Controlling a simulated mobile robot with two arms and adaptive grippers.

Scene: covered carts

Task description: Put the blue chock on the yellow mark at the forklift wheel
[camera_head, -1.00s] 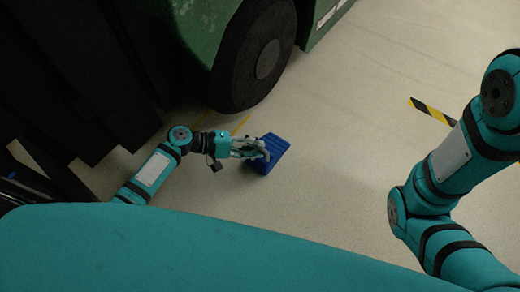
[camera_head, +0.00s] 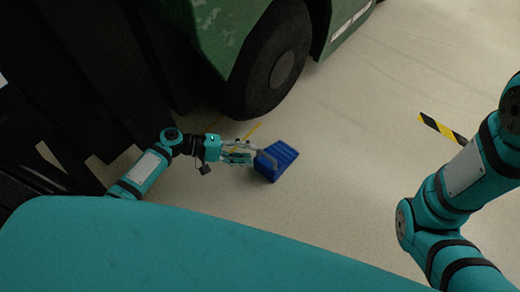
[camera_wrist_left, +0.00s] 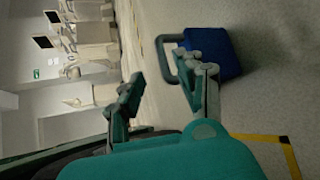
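The blue chock (camera_head: 279,158) lies on the floor in front of the forklift wheel (camera_head: 262,78), with a gap between them. Its grey handle is on the side towards my left gripper (camera_head: 250,153). In the left wrist view the chock (camera_wrist_left: 221,52) and handle (camera_wrist_left: 163,62) show beyond the fingertips, the handle partly behind one finger. The left fingers (camera_wrist_left: 163,78) are apart and look empty. Yellow mark lines (camera_head: 251,131) show on the floor between wheel and gripper; a yellow corner (camera_wrist_left: 286,146) shows in the wrist view. My right gripper is out of view.
The green forklift body (camera_head: 235,35) rises above the wheel. A black and yellow floor strip (camera_head: 440,128) lies at the right. The floor right of the chock is clear. Dark upright structures (camera_head: 100,70) stand at the left.

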